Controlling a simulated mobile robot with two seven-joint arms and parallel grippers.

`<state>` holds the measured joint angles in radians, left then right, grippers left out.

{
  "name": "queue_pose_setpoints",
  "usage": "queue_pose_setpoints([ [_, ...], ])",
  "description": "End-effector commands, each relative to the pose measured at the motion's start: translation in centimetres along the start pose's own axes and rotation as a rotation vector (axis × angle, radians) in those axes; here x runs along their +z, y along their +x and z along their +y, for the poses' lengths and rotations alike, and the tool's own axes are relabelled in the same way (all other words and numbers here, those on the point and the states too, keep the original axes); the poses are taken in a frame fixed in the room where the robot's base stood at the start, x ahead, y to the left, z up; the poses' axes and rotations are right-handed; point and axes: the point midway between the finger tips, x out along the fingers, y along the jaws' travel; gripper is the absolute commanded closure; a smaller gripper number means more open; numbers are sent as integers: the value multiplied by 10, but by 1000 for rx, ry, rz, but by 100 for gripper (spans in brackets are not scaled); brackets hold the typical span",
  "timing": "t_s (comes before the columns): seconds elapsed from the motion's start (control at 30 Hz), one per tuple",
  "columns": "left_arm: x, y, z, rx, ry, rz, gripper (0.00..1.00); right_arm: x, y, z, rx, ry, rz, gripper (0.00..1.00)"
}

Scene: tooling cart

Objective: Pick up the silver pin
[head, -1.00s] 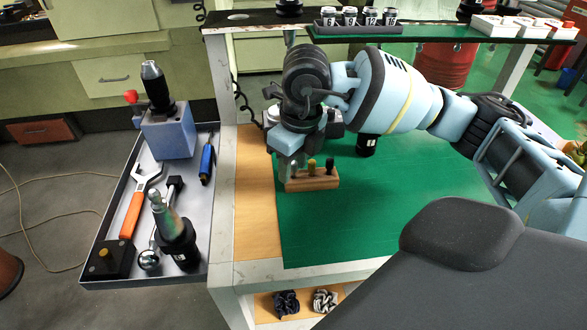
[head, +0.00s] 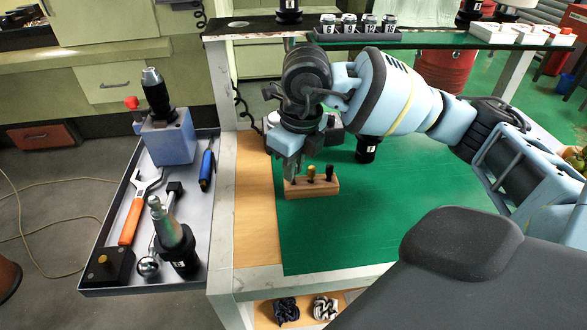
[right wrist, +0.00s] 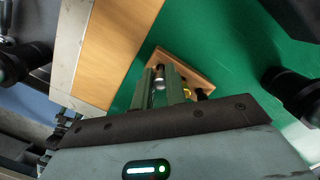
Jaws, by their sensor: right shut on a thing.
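The silver pin (right wrist: 159,84) shows in the right wrist view between the fingers of my right gripper (right wrist: 166,88). The fingers are shut on it. In the head view my right gripper (head: 291,176) points down at the left end of a small wooden block (head: 318,188), and the pin is hidden by the fingers. I cannot tell whether the pin's lower end is in the block. A brass pin (head: 311,172) and a black pin (head: 329,172) stand upright in the block, right of the gripper. My left gripper is not in view.
The block stands on a green mat (head: 350,235) with free room to its right and front. A black holder (head: 367,150) stands behind it under my arm. A grey tray (head: 200,225) with tools is at the left. A shelf with labelled sockets (head: 362,24) runs along the back.

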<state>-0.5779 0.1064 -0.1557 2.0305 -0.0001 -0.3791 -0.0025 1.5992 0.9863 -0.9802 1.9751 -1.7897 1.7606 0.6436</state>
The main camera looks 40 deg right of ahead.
Motion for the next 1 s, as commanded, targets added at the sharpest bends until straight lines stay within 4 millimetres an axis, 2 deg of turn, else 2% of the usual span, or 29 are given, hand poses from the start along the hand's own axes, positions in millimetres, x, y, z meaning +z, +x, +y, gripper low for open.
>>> queue_pose_setpoints([
  [0.17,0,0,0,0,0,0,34,4,-26,0,0,-1,-4,100],
  [0.7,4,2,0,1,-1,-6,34,-80,-45,95,2,-7,-1,100],
  [1.0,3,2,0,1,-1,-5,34,-100,-51,117,1,-2,0,100],
])
